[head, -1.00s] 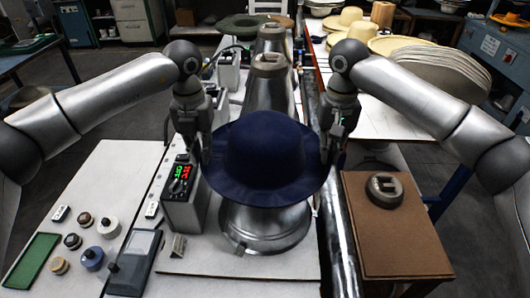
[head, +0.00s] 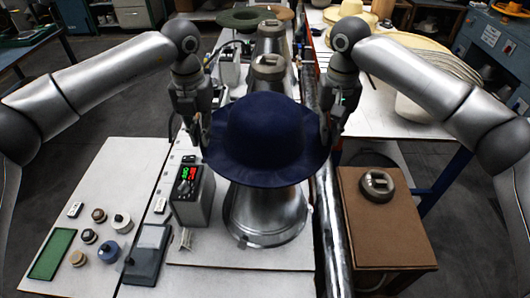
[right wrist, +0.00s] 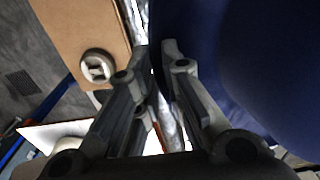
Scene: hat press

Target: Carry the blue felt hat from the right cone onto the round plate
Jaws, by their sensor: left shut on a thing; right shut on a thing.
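The blue felt hat (head: 264,140) is held between my two grippers above a flared metal cone (head: 264,215), whose upper part it hides. My left gripper (head: 205,136) is shut on the left side of the brim. My right gripper (head: 326,138) is shut on the right side of the brim. In the right wrist view, the hat (right wrist: 240,60) fills the right side beside the fingers of my right gripper (right wrist: 160,58). I cannot clearly make out a round plate; a small grey round piece (head: 378,185) sits on a brown block at the right.
The brown block (head: 390,235) stands right of the cone, past a metal pipe (head: 333,235). A control box with lit digits (head: 192,195) stands close on the left. More metal cones (head: 268,80) stand behind the hat. Straw hats (head: 420,55) lie on the table behind right.

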